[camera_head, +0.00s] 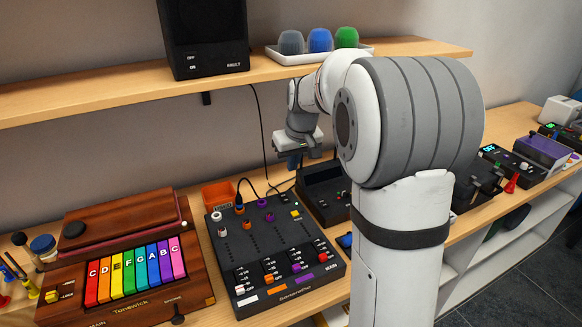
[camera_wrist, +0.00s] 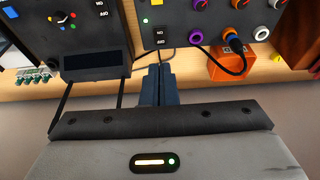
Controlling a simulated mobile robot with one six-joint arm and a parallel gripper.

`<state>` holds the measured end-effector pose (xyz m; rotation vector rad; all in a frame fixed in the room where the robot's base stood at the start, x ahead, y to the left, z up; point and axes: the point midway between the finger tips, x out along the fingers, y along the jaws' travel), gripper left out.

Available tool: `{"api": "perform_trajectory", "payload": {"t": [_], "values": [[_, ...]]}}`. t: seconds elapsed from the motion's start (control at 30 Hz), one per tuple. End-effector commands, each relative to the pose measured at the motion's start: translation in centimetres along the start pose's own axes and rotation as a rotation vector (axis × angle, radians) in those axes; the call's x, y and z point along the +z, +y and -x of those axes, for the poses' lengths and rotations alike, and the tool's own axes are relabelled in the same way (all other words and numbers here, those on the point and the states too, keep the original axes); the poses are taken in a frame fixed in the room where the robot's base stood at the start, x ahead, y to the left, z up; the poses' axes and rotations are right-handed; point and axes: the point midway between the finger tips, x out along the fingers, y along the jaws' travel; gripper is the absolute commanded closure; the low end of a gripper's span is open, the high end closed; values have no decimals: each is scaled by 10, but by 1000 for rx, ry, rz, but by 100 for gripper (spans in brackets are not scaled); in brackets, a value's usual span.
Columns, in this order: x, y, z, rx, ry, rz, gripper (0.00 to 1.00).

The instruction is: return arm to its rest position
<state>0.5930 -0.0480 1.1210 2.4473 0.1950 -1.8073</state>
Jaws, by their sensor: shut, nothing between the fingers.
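My gripper (camera_head: 293,160) hangs at the end of my raised arm, above the back of the bench, just below the shelf. In the wrist view its two dark fingers (camera_wrist: 158,85) are together with nothing between them. It is apart from the mixer and the dark boxes around it. My thick white and grey arm covers part of the bench on the right in the head view.
The black mixer (camera_head: 270,250) stands below, with a rainbow-key instrument (camera_head: 125,255) left of it. An orange box (camera_head: 217,194) and a dark device (camera_head: 325,190) are behind. The shelf (camera_head: 100,90) bears a speaker (camera_head: 205,40) and a tray (camera_head: 285,56) of coloured domes.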

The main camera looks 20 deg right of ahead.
Motion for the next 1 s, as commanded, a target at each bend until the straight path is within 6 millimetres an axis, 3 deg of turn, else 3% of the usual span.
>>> {"api": "perform_trajectory", "payload": {"t": [0.27,0.37,0.47,0.7,0.9,1.0], "values": [[0,0,0,0,0,0,100],[11,-7,9,2,-1,-4,100],[37,-19,25,7,-3,-19,100],[136,-58,62,23,-17,-77,100],[218,-80,70,37,-26,-121,100],[247,-86,68,42,-30,-138,100]]}}
